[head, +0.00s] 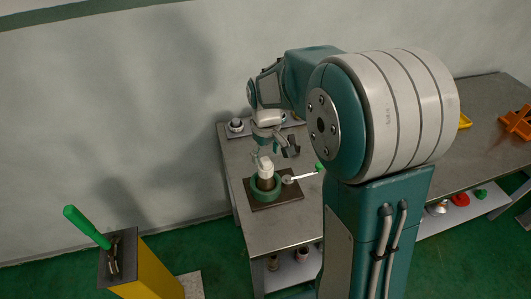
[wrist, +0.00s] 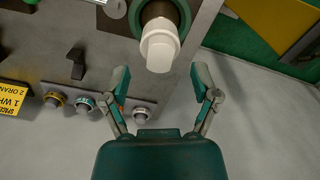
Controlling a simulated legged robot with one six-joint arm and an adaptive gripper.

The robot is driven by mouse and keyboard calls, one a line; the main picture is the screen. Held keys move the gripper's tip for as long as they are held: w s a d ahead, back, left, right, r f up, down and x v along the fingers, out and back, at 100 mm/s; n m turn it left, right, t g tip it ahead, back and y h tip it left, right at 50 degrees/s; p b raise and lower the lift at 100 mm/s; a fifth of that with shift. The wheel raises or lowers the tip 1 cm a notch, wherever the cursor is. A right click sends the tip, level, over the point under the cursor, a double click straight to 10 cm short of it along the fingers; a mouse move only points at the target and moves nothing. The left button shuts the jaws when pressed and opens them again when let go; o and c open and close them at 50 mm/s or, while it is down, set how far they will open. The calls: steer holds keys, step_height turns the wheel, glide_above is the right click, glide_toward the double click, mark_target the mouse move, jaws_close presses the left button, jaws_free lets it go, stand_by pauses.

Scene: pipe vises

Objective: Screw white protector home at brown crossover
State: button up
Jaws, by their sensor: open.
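The white protector (head: 265,163) stands on the brown crossover (head: 266,182), which is held upright in a green ring vise (head: 252,193) on the bench. In the wrist view the white protector (wrist: 159,50) is seen end-on, with the brown crossover (wrist: 172,10) behind it and part of the green vise (wrist: 134,18) around that. My gripper (wrist: 160,78) is open and empty. Its two fingers are apart on either side, a little short of the protector. In the head view my gripper (head: 271,148) is just above the protector. The thread between protector and crossover is hidden.
A vise handle (head: 303,178) with a green tip sticks out to the right. Several round ringed pieces (wrist: 85,103) sit on a plate along the bench's back edge, beside a yellow sign (wrist: 12,97). A yellow post (head: 150,276) with a green lever stands left.

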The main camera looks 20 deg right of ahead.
steer(key=n, duration=0.7)
steer(key=shift+n, duration=0.4)
steer(key=n, duration=0.7)
steer(key=shift+f, duration=1.15)
steer(key=shift+c, duration=0.3)
jaws_close()
